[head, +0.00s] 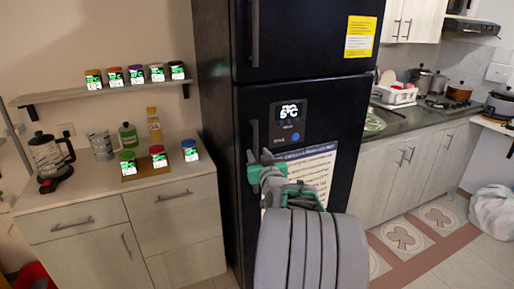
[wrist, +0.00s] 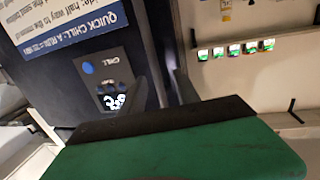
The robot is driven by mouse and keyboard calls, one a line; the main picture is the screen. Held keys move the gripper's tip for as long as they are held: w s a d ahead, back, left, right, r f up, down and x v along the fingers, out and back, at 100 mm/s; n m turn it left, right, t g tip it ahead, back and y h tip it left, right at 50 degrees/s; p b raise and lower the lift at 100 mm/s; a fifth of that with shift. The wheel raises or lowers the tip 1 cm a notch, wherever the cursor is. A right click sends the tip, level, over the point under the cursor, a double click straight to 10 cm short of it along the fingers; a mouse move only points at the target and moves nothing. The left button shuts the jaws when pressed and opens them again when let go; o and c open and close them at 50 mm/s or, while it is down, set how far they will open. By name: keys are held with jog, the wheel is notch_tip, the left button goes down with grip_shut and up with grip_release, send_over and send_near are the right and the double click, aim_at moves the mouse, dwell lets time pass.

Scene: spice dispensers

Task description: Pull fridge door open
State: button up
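The fridge is tall and black, with an upper door (head: 300,35) and a lower door (head: 345,115) that both look closed. The lower door carries a small display (head: 289,122) and a printed sheet. Its dark vertical handle (head: 254,138) is on the left side; the handle also shows in the wrist view (wrist: 153,50). My gripper (head: 262,164) is at the lower part of this handle, partly covering it. I cannot tell whether the fingers are closed on the handle.
A wooden cabinet (head: 75,222) with jars and a coffee press stands left of the fridge, under a shelf (head: 60,97) of spice jars. A kitchen counter (head: 420,124) with a stove is on the right. Tiled floor (head: 445,262) is clear at front right.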

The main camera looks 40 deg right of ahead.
aim_at(256, 144)
jog(key=x, duration=0.2)
jog(key=p+x, duration=0.1)
jog(key=x, duration=0.2)
jog(key=p+x, duration=0.1)
jog(key=x, duration=0.1)
jog(key=shift+w+d+r, duration=0.2)
jog(key=shift+d+r, duration=0.2)
jog(key=shift+d, duration=0.15)
jog(key=shift+c, duration=0.5)
grip_shut()
